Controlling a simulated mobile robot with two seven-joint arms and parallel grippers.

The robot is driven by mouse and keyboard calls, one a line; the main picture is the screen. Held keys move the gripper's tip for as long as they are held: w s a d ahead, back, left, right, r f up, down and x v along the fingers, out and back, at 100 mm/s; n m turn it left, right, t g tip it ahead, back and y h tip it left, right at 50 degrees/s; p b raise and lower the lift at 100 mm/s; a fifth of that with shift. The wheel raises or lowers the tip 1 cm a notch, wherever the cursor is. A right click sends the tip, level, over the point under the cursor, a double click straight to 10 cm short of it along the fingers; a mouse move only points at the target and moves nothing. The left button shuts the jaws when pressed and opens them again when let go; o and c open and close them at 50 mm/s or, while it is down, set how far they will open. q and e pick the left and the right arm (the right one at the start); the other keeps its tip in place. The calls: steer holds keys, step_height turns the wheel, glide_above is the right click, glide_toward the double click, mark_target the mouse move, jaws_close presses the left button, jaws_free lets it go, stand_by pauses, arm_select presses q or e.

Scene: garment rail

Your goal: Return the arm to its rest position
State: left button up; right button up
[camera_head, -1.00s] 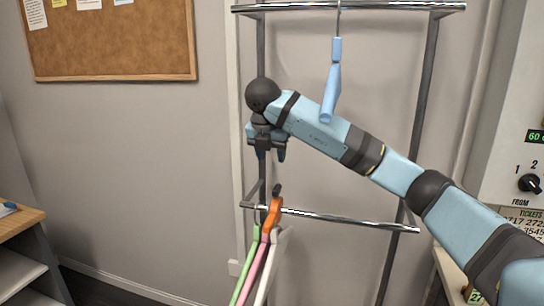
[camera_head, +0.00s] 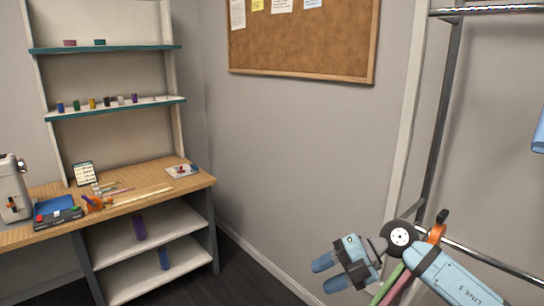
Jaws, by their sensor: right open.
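My right arm (camera_head: 450,277) comes in from the lower right, and its gripper (camera_head: 324,273) points left near the bottom of the view. The two light blue fingers are apart with nothing between them. The gripper is in front of the wall, left of the garment rail (camera_head: 483,262). My left gripper is out of view.
A wooden desk (camera_head: 150,205) with shelves, spools and a sewing machine (camera_head: 13,190) stands at the left. A cork board (camera_head: 305,42) is on the wall. The floor between desk and rail is clear.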

steer(key=s+a+m+t+y, duration=0.1)
steer(key=s+a+m+y, duration=0.1)
steer(key=s+a+y, duration=0.3)
steer(key=s+d+f+m+t+h, duration=0.3)
steer(key=d+f+m+t+h, duration=0.35)
steer(key=m, duration=0.65)
steer(key=s+d+f+m+t+h, duration=0.3)
steer(key=s+f+m+t+h, duration=0.1)
steer(key=f+m+t, duration=0.7)
steer(key=s+d+f+m+g+h, duration=0.3)
steer(key=s+f+m+g, duration=0.2)
steer(key=s+f+g, duration=0.5)
arm_select(q)
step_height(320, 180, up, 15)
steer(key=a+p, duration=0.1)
steer(key=p, duration=1.7)
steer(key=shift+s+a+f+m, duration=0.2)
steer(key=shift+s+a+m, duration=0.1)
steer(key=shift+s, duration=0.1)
arm_select(e)
steer(key=s+r+t, duration=0.3)
steer(key=r, duration=1)
steer(key=shift+s+d+r+n, duration=0.2)
steer(key=shift+d+r+n, duration=0.1)
steer(key=shift+r, duration=0.05)
